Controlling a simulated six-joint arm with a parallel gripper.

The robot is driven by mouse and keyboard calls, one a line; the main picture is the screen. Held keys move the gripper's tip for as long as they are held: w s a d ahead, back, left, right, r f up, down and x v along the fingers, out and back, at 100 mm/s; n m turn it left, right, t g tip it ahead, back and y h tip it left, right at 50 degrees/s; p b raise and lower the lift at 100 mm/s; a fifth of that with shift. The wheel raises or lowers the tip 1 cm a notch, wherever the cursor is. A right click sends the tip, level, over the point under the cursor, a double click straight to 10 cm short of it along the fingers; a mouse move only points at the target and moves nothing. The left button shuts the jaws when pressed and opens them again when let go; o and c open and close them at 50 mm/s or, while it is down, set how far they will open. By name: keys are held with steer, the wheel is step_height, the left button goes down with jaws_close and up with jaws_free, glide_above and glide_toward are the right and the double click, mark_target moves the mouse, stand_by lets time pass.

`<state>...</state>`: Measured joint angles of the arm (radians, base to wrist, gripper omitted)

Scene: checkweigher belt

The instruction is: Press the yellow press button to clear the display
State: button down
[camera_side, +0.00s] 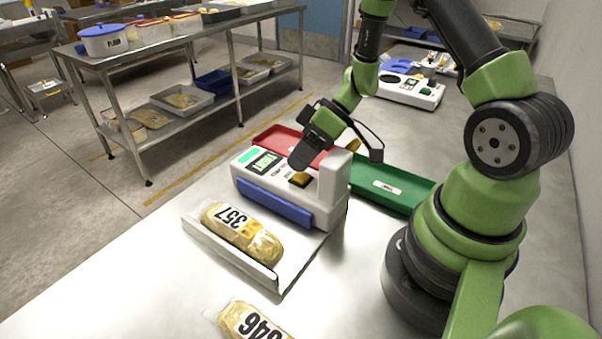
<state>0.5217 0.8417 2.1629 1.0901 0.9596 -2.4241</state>
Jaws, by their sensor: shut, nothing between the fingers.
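The yellow press button (300,178) sits on the top face of the white checkweigher unit (328,214), near its right end. To its left on the same face is the display (263,161), lit green with dark characters too small to read surely. My gripper (296,166) is shut and empty, pointing down, with its tip just above or at the button. I cannot tell from this view whether it touches. The tip hides part of the button's far side.
A package marked 357 (242,232) lies on the unit's front tray (285,278). Another package (250,322) lies nearer on the table. A red tray (283,140) and a green tray (405,196) stand behind the unit. An upright white block (335,175) rises just right of the button.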

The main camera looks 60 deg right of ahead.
steer(key=shift+s+f, duration=0.2)
steer(key=shift+f, duration=0.5)
stand_by(0.3)
stand_by(0.3)
steer(key=shift+s+r, duration=0.2)
steer(key=shift+r, duration=0.7)
steer(key=shift+w+r, duration=0.15)
steer(key=shift+r, duration=2.45)
